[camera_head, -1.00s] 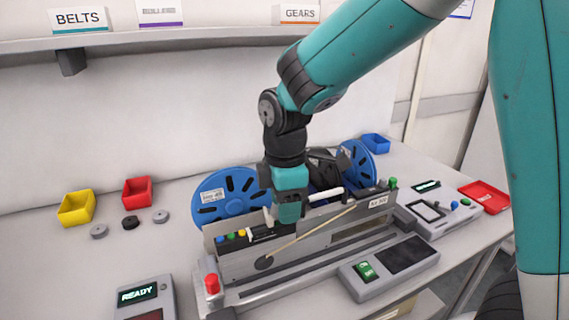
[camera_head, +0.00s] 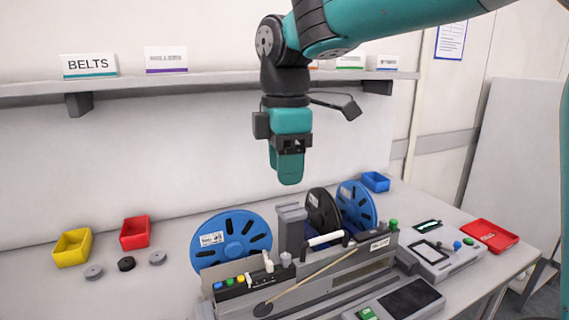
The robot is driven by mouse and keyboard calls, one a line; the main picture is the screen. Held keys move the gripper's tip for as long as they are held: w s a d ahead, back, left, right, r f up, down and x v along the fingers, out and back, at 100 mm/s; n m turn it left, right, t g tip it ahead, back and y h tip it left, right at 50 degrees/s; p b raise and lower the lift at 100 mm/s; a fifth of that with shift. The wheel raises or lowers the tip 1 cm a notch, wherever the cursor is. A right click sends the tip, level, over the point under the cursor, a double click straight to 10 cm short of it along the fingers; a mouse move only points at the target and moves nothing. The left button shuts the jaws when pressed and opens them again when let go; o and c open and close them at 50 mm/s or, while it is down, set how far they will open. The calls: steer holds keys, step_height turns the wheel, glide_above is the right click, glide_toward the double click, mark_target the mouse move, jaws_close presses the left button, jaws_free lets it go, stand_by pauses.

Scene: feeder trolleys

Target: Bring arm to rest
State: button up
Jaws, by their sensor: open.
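My gripper (camera_head: 289,170) hangs above the feeder trolley, pointing down. It is clear of the machine with a gap below it. It is empty as far as I can see; its fingers overlap in this view. My teal arm reaches in from the upper right. The feeder (camera_head: 345,273) below carries a blue reel (camera_head: 231,243) at left, a black reel (camera_head: 322,213) and another blue reel (camera_head: 356,207) at right. A grey block (camera_head: 291,232) stands between the reels.
A yellow bin (camera_head: 72,248) and a red bin (camera_head: 135,233) stand at left, with several small rollers before them. A blue bin (camera_head: 375,182) and a red tray (camera_head: 489,236) are at right. A shelf (camera_head: 210,76) with labels runs behind my arm.

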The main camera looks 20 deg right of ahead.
stand_by(0.3)
steer(key=s+a+f+m+y, duration=0.2)
steer(key=s+f+m, duration=0.2)
steer(key=s, duration=0.5)
steer(key=s+a+f+m+y, duration=0.2)
steer(key=s+f+m, duration=0.2)
steer(key=s, duration=0.5)
steer(key=shift+s+a+f+m, duration=0.15)
steer(key=shift+a+f+m, duration=0.2)
steer(key=shift+f, duration=0.35)
